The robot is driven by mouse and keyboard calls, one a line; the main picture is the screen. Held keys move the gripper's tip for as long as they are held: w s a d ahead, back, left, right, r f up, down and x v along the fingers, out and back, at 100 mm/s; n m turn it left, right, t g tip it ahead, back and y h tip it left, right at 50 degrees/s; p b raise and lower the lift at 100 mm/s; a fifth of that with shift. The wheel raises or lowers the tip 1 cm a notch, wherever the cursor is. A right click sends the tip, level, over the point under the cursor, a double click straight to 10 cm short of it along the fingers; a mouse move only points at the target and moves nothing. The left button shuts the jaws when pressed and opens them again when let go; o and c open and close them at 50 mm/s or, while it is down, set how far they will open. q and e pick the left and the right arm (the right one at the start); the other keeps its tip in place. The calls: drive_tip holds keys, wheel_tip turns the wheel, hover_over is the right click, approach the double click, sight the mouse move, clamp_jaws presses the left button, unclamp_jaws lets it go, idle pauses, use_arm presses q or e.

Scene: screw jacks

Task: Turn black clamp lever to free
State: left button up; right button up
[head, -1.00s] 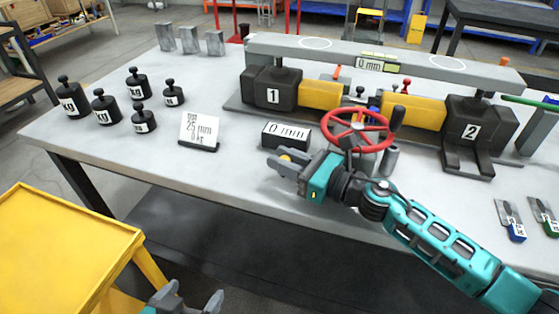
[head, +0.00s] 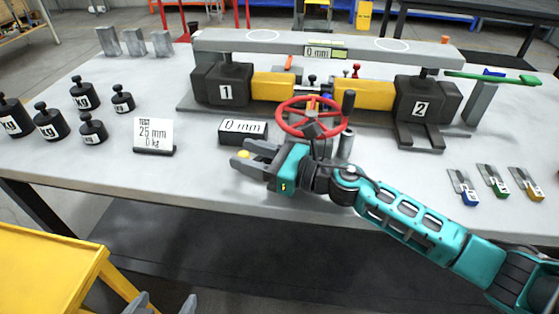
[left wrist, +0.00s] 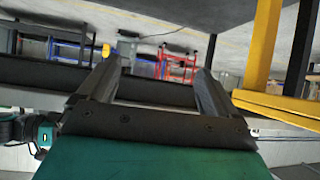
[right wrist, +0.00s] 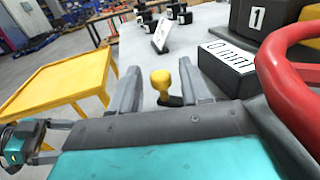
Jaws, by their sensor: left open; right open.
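I cannot single out the black clamp lever for sure; a small black knob (head: 311,79) stands behind the red handwheel (head: 311,117), among small red and blue ones. A dark upright handle (head: 348,106) stands at the wheel's right. My right gripper (head: 243,157) is open in front of the wheel, near the bench's front edge. A yellow knob (right wrist: 161,82) on a dark base shows between its fingers in the right wrist view; I cannot tell whether they touch it. My left gripper (head: 164,303) is open, low at the front, off the bench; its fingers (left wrist: 155,80) are empty.
Black jacks 1 (head: 222,86) and 2 (head: 422,104) carry a grey beam (head: 330,47). A "0 mm" block (head: 243,131) and a "25 mm" card (head: 154,133) stand left of the wheel. Black weights (head: 50,122) stand further left. A yellow table (head: 45,262) is at lower left.

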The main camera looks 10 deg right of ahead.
drive_tip(key=b+v, duration=0.1)
drive_tip(key=v, duration=1)
drive_tip(key=shift+s+d, duration=0.1)
drive_tip(key=shift+o, duration=0.2)
